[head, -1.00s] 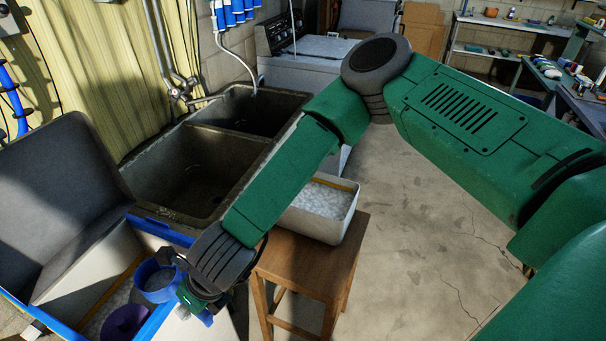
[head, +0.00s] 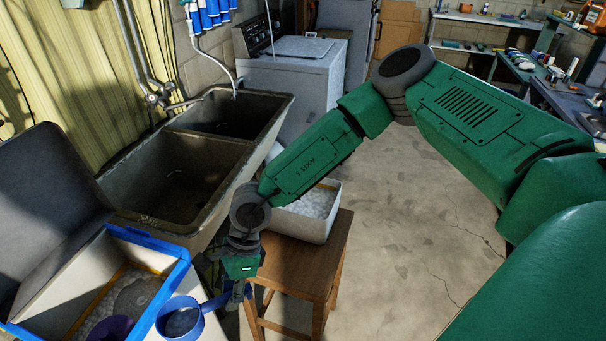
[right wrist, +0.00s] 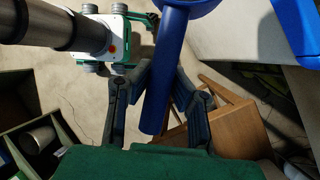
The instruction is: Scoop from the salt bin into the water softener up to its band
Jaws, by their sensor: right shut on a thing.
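The water softener (head: 172,255) is the open, blue-rimmed white tank at lower left, its dark lid (head: 45,205) tilted up. Pale salt (head: 98,312) lies inside, with a yellow band (head: 158,272) along the inner wall. The salt bin (head: 303,226), a white tub of white salt, stands on a wooden stool. My right gripper (head: 238,292) is shut on the handle of the blue scoop (head: 192,306); the handle also shows in the right wrist view (right wrist: 165,75). The scoop's cup is just right of the softener's rim; its contents look grey and unclear. My left gripper is not in view.
A double stone sink (head: 180,165) stands behind the softener, close to my right forearm. The stool (head: 322,270) is beside my right gripper. A purple object (head: 112,328) and a round grey piece (head: 140,295) are inside the softener. Open concrete floor lies to the right.

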